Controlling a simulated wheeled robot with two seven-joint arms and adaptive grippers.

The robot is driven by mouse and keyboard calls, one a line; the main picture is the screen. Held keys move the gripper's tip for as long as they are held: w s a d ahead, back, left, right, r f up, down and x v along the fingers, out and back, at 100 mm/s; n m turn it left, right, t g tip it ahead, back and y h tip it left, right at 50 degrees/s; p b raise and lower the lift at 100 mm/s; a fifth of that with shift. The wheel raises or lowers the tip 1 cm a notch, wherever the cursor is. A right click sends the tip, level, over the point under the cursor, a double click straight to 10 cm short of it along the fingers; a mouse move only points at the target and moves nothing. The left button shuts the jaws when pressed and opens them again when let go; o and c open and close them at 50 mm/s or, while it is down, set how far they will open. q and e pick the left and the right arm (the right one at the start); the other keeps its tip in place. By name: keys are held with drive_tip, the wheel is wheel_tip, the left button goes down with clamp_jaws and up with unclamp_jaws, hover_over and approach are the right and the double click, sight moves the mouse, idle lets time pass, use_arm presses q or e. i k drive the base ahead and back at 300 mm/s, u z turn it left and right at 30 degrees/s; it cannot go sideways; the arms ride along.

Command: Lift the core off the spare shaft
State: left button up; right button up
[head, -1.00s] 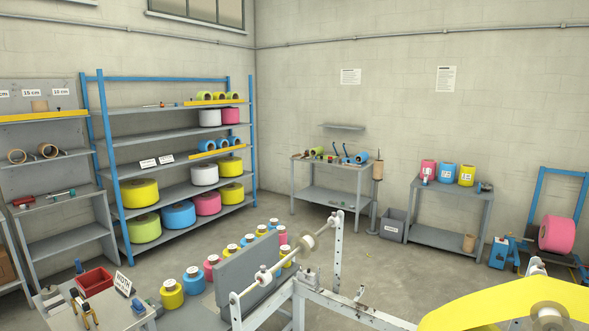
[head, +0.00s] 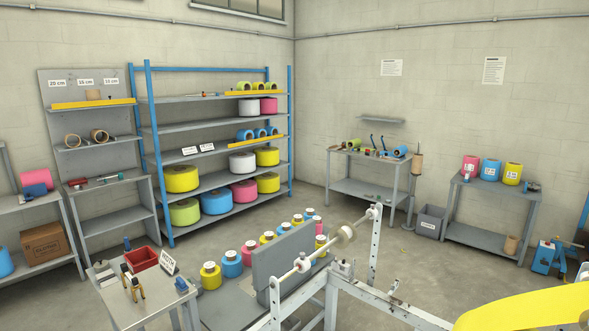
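A shaft (head: 324,252) lies across the white machine frame at the front, between two upright posts. A pale cream round piece (head: 346,233) sits around it toward its right end, and a smaller pale piece (head: 302,264) sits nearer its left end. A brown cardboard core (head: 417,164) stands upright around a thin vertical post beside the back workbench. I cannot tell which of these is the spare shaft. Neither of my grippers shows in the head view.
A yellow film roll (head: 530,308) is at the front right. A small cart (head: 135,312) with a red bin (head: 144,258) stands at the front left. Several bobbins stand beside a grey panel (head: 282,258). Open floor lies between the machine and the back workbench (head: 368,189).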

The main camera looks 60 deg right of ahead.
sight(417, 161)
drive_tip(key=u, duration=0.05)
drive_tip(key=i, duration=4.75)
drive_tip(key=z, duration=0.9)
drive_tip(key=i, duration=2.6)
drive_tip(key=z, duration=2.65)
drive_tip(key=i, duration=0.75)
